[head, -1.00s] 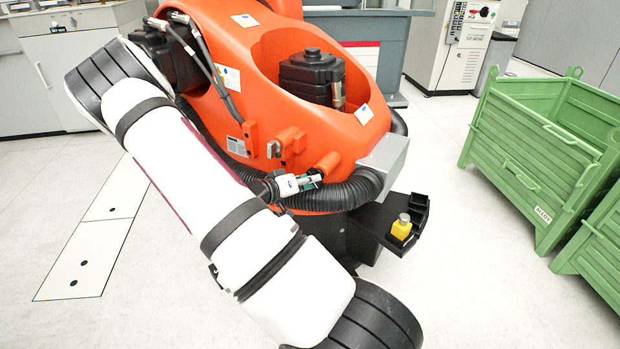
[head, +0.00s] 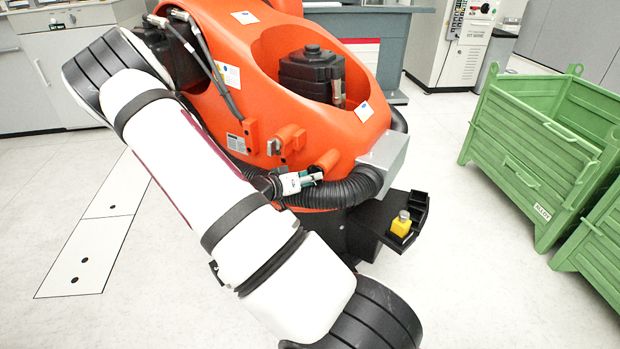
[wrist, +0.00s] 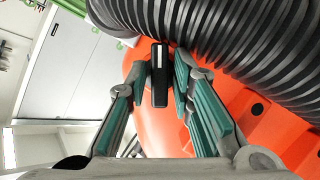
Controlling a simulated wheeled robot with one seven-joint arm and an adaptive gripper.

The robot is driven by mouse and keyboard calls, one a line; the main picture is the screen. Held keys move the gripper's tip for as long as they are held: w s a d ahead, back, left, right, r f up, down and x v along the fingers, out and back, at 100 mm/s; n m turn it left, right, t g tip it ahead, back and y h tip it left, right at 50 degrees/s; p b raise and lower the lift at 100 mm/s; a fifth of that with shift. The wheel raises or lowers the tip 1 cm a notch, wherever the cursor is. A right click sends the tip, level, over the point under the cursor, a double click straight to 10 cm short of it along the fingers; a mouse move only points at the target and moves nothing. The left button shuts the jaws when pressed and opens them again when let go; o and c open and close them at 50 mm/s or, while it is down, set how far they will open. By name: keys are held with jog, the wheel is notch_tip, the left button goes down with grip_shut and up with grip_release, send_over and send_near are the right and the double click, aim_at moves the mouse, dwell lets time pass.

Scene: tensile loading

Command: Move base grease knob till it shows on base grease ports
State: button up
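A big orange machine (head: 300,140) stands in the middle of the head view. My gripper (head: 312,178) shows small beside its lower front, by a ribbed black hose, partly hidden by my white arm. In the wrist view my gripper (wrist: 160,85) has its teal-padded fingers apart. A slim black piece with a pale stripe (wrist: 160,80), perhaps the base grease knob, stands between the fingertips, with narrow gaps seen on both sides. I cannot tell if anything touches. I cannot make out the base grease ports.
The ribbed black hose (wrist: 240,30) passes close above and right of the fingers. A grey box (head: 383,162) and a black tray with a yellow bottle (head: 401,225) are on the machine's right. Green crates (head: 545,140) stand at far right, with clear floor between.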

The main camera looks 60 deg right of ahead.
jog(key=v, duration=1.2)
dwell(0.3)
